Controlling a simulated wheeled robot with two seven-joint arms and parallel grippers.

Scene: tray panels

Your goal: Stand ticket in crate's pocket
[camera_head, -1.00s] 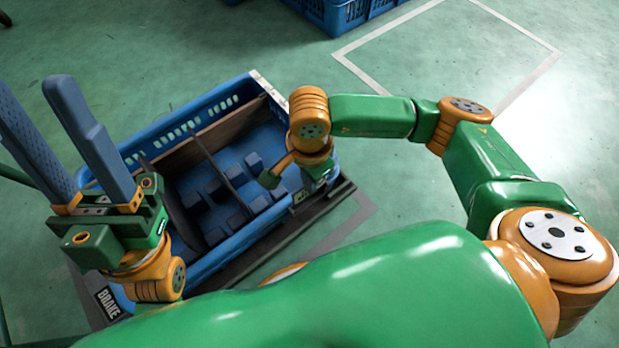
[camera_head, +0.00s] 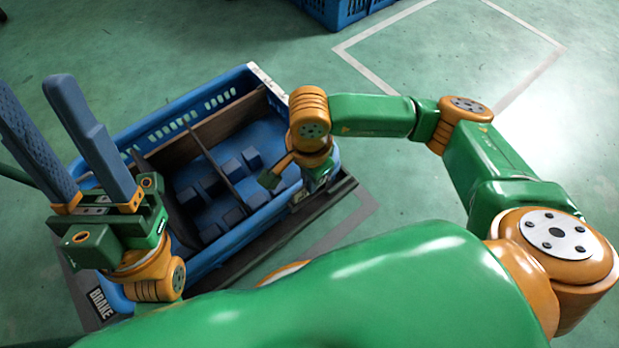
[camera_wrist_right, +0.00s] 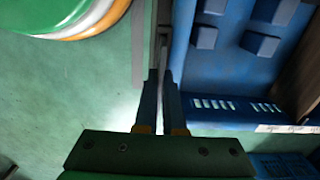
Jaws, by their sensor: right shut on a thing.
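The blue crate (camera_head: 180,127) sits tilted across the left half of the head view, with brown and grey dividers inside. My right gripper (camera_head: 316,184) points down at the crate's near right corner, mostly hidden by its own wrist. In the right wrist view my right gripper (camera_wrist_right: 162,80) is shut on a thin pale piece, the ticket (camera_wrist_right: 161,92), seen edge-on beside the outside of the crate wall. The pocket cannot be made out clearly; I cannot tell whether the ticket is inside it. My left gripper (camera_head: 68,130) is open and empty, fingers upward, left of the crate.
The crate rests on a dark low platform (camera_head: 290,238) with a BRAKE label (camera_head: 101,303) at its near left corner. Blue blocks (camera_head: 232,170) lie in the crate. More blue crates (camera_head: 340,12) stand at the back. The green floor to the right is open.

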